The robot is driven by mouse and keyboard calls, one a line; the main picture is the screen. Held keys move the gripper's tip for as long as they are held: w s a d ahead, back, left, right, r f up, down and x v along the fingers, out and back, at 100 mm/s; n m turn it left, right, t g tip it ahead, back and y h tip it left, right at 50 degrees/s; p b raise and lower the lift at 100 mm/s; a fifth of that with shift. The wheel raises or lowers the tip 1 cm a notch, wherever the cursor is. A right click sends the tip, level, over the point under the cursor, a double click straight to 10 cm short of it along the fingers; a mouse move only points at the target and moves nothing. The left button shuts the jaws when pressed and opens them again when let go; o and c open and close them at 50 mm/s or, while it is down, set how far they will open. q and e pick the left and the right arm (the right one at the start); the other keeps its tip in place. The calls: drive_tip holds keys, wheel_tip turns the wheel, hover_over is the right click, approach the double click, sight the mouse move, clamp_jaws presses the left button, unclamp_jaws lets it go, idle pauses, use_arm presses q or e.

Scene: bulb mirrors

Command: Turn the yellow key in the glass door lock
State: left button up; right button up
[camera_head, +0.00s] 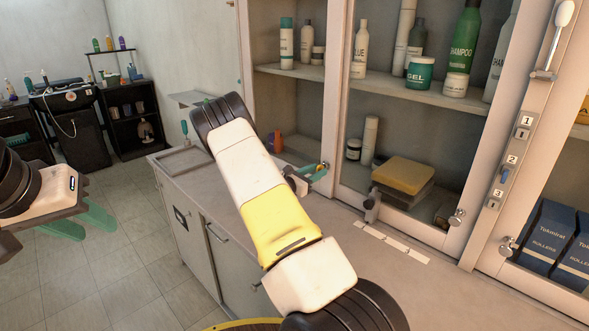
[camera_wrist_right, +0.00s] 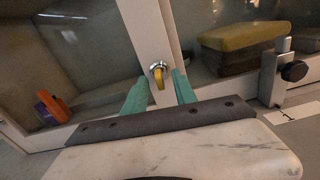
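The yellow key (camera_wrist_right: 159,78) sits in a round metal lock (camera_wrist_right: 157,65) on the pale door frame (camera_wrist_right: 148,30) in the right wrist view. Its grip hangs roughly straight down. My right gripper (camera_wrist_right: 159,92) is open, with one teal finger on each side of the key and a visible gap to each. In the head view my right gripper (camera_head: 316,174) is at the cabinet's door frame (camera_head: 335,90), partly hidden behind my own arm. My left gripper (camera_head: 82,222) is open and empty over the floor at the left, far from the lock.
A metal clamp (camera_head: 372,206) with a black knob stands right of the lock, beside a yellow-topped stack (camera_head: 402,176) behind glass. Bottles (camera_head: 361,50) fill the shelves. A numbered switch panel (camera_head: 507,160) is at the right. The counter (camera_head: 350,250) in front is mostly clear.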

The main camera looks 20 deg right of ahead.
drive_tip(key=o, duration=0.3)
drive_tip(key=shift+o, duration=0.2)
drive_tip(key=shift+a, duration=0.1)
drive_tip(key=shift+v, duration=3)
